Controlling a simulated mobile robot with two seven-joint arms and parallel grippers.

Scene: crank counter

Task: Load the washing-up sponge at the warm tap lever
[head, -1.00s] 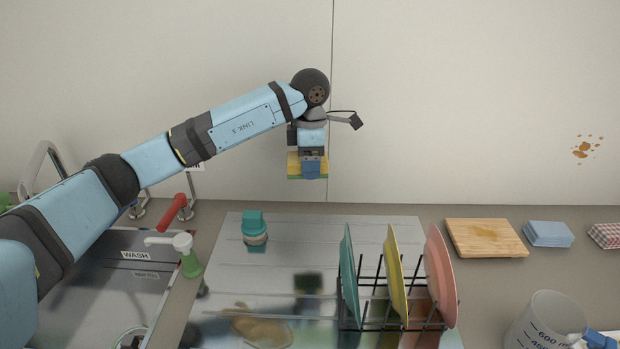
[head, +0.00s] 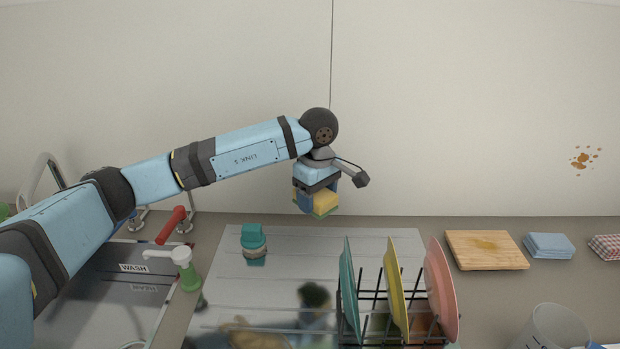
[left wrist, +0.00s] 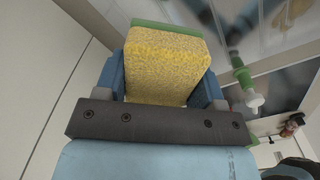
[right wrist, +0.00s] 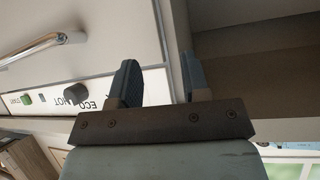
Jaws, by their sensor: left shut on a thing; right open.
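The yellow sponge with a green underside (head: 325,204) is held in the air by my left gripper (head: 315,202), in front of the back wall. In the left wrist view the sponge (left wrist: 165,62) sits between the blue fingers of my left gripper, which is shut on it. The red tap lever (head: 171,226) stands at the sink's back right corner, left of the sponge and apart from it. My right gripper (right wrist: 157,82) shows only in the right wrist view, open and empty, near a white appliance front marked ECO and HOT.
A green soap bottle with a white pump (head: 187,268) stands right of the sink (head: 110,290). A teal-topped item (head: 253,239) stands on the drainboard (head: 310,240). A black rack holds plates (head: 397,285). A wooden board (head: 486,250) and blue cloths (head: 549,245) lie farther right.

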